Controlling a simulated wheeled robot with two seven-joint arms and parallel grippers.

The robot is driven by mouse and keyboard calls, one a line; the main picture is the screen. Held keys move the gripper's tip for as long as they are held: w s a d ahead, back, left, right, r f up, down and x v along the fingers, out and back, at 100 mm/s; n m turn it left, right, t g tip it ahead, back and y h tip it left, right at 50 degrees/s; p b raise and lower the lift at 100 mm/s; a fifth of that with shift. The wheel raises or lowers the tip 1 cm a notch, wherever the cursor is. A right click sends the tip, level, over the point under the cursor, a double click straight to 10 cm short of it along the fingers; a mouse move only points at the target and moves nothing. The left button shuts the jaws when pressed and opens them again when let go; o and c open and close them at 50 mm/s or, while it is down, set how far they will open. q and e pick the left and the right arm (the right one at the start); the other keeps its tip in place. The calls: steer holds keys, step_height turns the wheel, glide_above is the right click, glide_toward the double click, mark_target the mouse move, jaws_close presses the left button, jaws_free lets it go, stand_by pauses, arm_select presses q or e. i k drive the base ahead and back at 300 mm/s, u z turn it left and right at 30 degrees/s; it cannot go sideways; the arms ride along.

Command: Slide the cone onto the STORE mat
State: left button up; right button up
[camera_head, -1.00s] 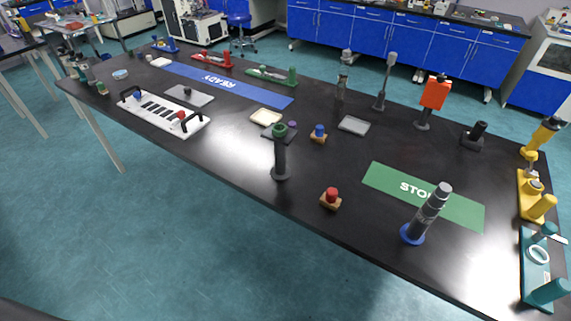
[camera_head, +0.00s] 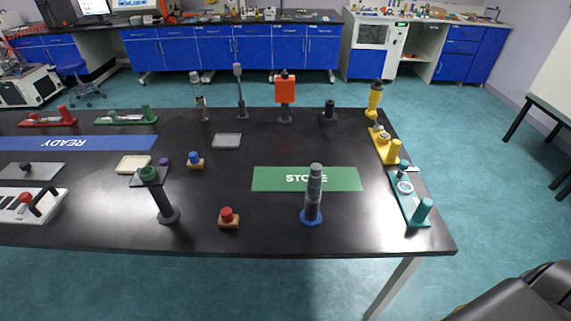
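The green STORE mat (camera_head: 270,180) lies flat on the right half of the black table. A grey stepped column on a round blue base (camera_head: 311,217) stands upright at the mat's front edge. It narrows toward the top and its upper part hides some of the mat's lettering. Its base is on the bare table in front of the mat. No plain cone shape shows; this tapered column comes closest, but I cannot tell for sure. Neither of my grippers is in view.
A red button on a wooden block (camera_head: 228,218) and a dark post with a green top (camera_head: 163,198) stand left of the column. Teal (camera_head: 412,205) and yellow (camera_head: 386,147) fixtures line the right edge. The table's front edge is close to the column.

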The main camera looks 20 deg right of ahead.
mark_target(312, 217)
steer(key=u, duration=1.95)
steer(key=i, duration=1.9)
steer(key=z, duration=3.25)
